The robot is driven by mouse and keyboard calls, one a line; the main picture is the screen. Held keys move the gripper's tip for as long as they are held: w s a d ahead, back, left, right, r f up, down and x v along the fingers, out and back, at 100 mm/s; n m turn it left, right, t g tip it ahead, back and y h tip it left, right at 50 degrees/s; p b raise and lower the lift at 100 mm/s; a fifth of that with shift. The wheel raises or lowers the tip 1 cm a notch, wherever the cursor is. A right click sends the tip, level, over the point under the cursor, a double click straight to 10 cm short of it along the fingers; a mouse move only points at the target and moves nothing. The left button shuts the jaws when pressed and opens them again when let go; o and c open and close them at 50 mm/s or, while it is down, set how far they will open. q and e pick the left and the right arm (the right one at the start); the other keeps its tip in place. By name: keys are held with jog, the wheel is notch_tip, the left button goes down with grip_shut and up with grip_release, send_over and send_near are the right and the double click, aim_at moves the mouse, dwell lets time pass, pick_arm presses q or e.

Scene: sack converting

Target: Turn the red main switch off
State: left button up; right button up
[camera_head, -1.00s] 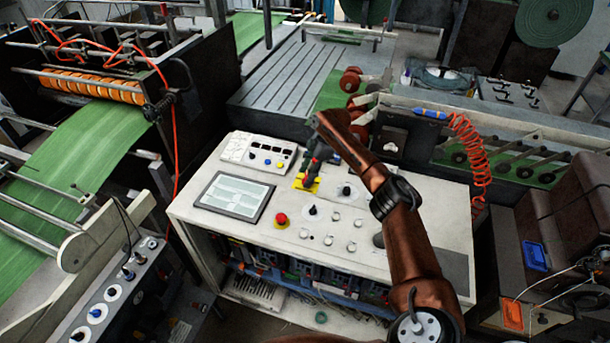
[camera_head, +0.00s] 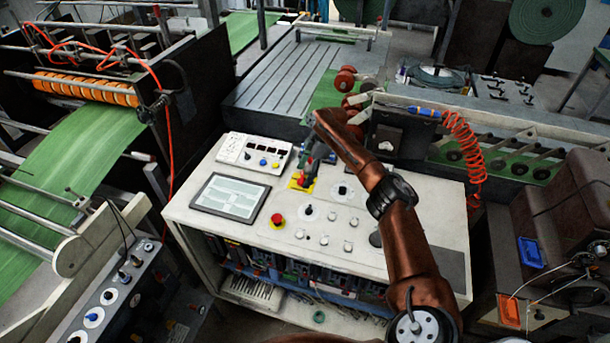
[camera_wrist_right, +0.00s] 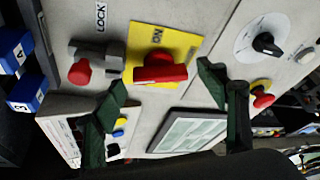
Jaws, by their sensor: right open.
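The red main switch (camera_wrist_right: 160,68) has a red handle on a yellow plate (camera_wrist_right: 188,46) marked ON. In the right wrist view the handle lies crosswise to the ON lettering. In the head view the yellow plate (camera_head: 296,184) shows, with the switch mostly hidden behind my right gripper (camera_head: 310,172). In the right wrist view my right gripper (camera_wrist_right: 162,81) is open, with one dark green finger on each side of the handle. I cannot tell whether a finger touches it. My left gripper is not in view.
A grey block with a red knob (camera_wrist_right: 80,72), marked LOCK, sits close beside the switch. A red emergency button (camera_head: 277,221), a screen (camera_head: 231,197), a button box (camera_head: 254,153) and several knobs share the white panel top (camera_head: 190,222). A black dial (camera_wrist_right: 266,44) is nearby.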

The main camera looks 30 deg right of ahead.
jog(key=v, duration=1.1)
jog(key=shift+r, duration=0.25)
jog(key=shift+d, duration=0.1)
